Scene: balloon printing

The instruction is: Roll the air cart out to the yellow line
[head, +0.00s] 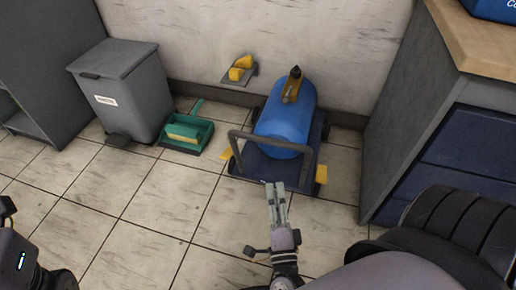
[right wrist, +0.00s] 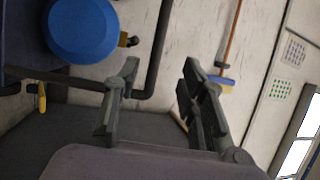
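The air cart (head: 262,170) stands against the wall in the head view, with a blue tank lying on its dark base. Its grey handle (head: 268,140) rises at the near side. In the right wrist view the blue tank (right wrist: 82,28) is at the upper left and the dark handle bar (right wrist: 160,45) bends near the fingers. My right gripper (head: 277,186) is just in front of the cart; its fingers (right wrist: 158,95) are apart, and I see nothing clamped between them. Only part of my left arm shows at the lower left; its fingers are out of frame. I see no yellow line.
Yellow pieces sit by the cart's left (head: 227,155) and right (head: 321,174) wheels. A wall holder (head: 240,70) carries yellow blocks. A green tray (head: 188,135) and grey bin (head: 125,90) stand left; a cabinet (head: 410,120) is close right. Tiled floor at left front is clear.

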